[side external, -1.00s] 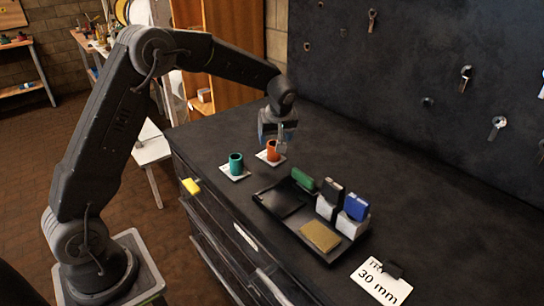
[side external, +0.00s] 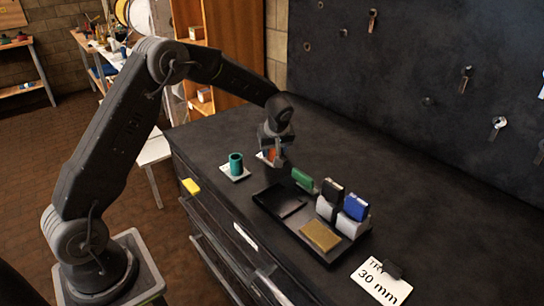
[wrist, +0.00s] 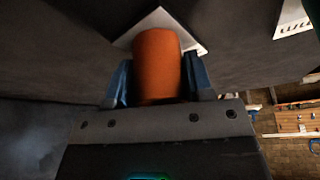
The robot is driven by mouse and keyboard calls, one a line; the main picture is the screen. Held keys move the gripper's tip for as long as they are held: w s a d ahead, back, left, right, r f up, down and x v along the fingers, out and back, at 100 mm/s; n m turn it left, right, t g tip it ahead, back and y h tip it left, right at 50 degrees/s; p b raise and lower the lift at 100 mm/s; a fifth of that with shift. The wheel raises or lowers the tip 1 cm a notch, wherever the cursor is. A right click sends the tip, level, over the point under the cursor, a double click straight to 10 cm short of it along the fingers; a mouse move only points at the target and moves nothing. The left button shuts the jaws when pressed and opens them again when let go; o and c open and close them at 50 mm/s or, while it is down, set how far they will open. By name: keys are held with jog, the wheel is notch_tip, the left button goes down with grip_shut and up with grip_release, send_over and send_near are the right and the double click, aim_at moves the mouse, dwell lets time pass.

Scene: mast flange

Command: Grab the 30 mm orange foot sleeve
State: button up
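The orange sleeve (wrist: 158,65) stands between my gripper's two blue fingers in the wrist view, with a white square card (wrist: 165,18) behind it. My gripper (side external: 271,158) is low over the bench in the side view and hides most of the orange sleeve (side external: 268,154). One finger is on each side of the sleeve, close to its wall. I cannot tell whether the fingers press on it or leave a small gap. A teal sleeve (side external: 236,164) stands upright on its own white card, left of my gripper.
A card reading "30 mm" (side external: 381,282) lies near the front edge.

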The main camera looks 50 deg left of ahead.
jog(key=c, duration=0.7)
jog(key=shift+r, duration=0.1)
